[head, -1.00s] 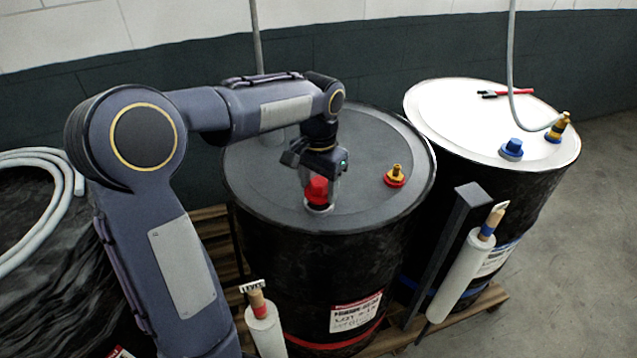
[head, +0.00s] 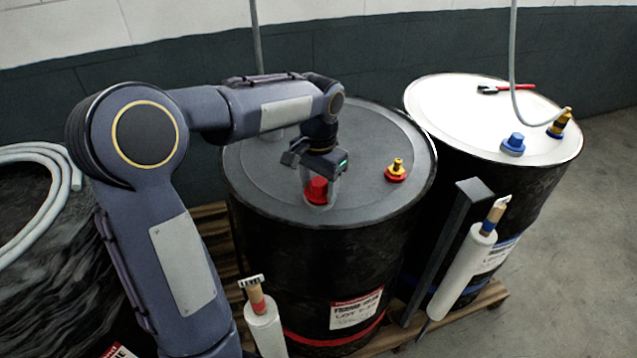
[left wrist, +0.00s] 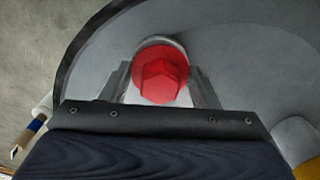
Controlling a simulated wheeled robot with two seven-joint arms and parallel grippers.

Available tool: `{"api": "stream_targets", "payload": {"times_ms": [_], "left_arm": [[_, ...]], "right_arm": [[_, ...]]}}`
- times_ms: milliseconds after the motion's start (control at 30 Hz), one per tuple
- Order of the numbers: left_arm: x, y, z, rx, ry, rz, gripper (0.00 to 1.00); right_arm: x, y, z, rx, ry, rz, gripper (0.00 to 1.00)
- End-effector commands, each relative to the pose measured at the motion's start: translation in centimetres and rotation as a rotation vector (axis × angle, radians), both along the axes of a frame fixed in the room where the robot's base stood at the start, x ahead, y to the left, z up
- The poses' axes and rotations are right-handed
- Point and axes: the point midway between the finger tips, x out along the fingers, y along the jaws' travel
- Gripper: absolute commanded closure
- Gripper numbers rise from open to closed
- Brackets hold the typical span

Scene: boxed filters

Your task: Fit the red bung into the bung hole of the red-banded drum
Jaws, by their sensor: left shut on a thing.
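The red bung (head: 316,190) is held upright in my left gripper (head: 318,187) at the near-left part of the dark lid (head: 365,130) of the red-banded drum (head: 290,265). The bung sits at the bung hole, whose rim is mostly covered. I cannot tell how deep it is in. In the left wrist view the bung's hexagonal red head (left wrist: 160,82) lies between the two fingers, with part of a pale ring (left wrist: 160,41) showing beyond it. My right gripper is not in view.
A red-and-brass fitting (head: 396,171) stands on the same lid to the right. The white-lidded drum (head: 460,100) behind right carries blue and brass fittings and a hose. A dark post (head: 450,245) and white rolls (head: 465,265) stand in front.

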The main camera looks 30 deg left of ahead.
Motion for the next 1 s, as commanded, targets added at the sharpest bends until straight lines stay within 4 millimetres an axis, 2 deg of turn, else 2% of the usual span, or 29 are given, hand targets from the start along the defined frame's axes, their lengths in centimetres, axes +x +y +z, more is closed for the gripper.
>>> {"api": "stream_targets", "payload": {"times_ms": [167,200,400,733,1000], "left_arm": [[0.0,0.0,-0.6,0.0,0.0,0.0,0.67],[0.0,0.0,-0.6,0.0,0.0,0.0,0.43],[0.0,0.0,-0.5,0.0,0.001,0.0,0.19],[0.0,0.0,0.0,0.0,-0.001,0.0,0.19],[0.1,0.0,4.4,-0.001,-0.005,-0.001,0.19]], "right_arm": [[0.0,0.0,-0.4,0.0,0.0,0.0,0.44],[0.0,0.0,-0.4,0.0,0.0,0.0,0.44],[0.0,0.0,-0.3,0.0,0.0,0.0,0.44],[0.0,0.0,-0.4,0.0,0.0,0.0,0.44],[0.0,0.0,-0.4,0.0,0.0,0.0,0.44]]}}
